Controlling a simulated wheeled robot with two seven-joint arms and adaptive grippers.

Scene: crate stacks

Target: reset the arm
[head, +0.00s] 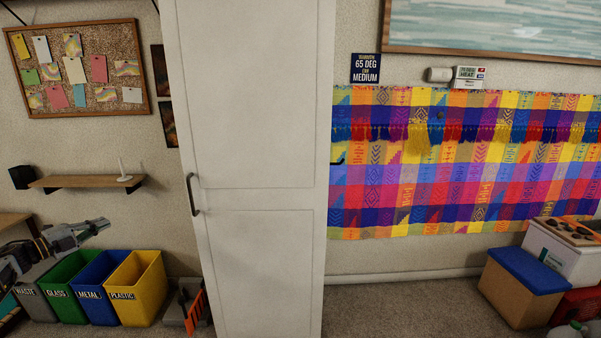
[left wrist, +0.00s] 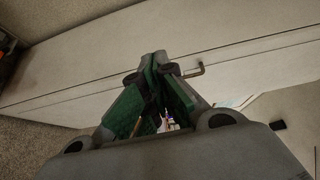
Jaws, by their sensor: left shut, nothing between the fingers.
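My left gripper (head: 98,226) reaches in from the left edge of the head view, above the row of sorting bins. In the left wrist view its fingers (left wrist: 155,62) come together at the tips and hold nothing. A tall white cabinet (head: 258,130) stands to the right of the gripper, apart from it in the head view. Its dark handle (head: 192,194) is on the left side of the door. The cabinet door (left wrist: 90,75) and handle (left wrist: 195,70) also show in the left wrist view, beyond the fingers. My right gripper is not in view.
Waste (head: 35,301), glass (head: 66,292), metal (head: 98,291) and plastic (head: 138,288) bins stand on the floor below my left gripper. A wall shelf (head: 85,182) is above it. Boxes, including one with a blue lid (head: 527,271), stand at the right.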

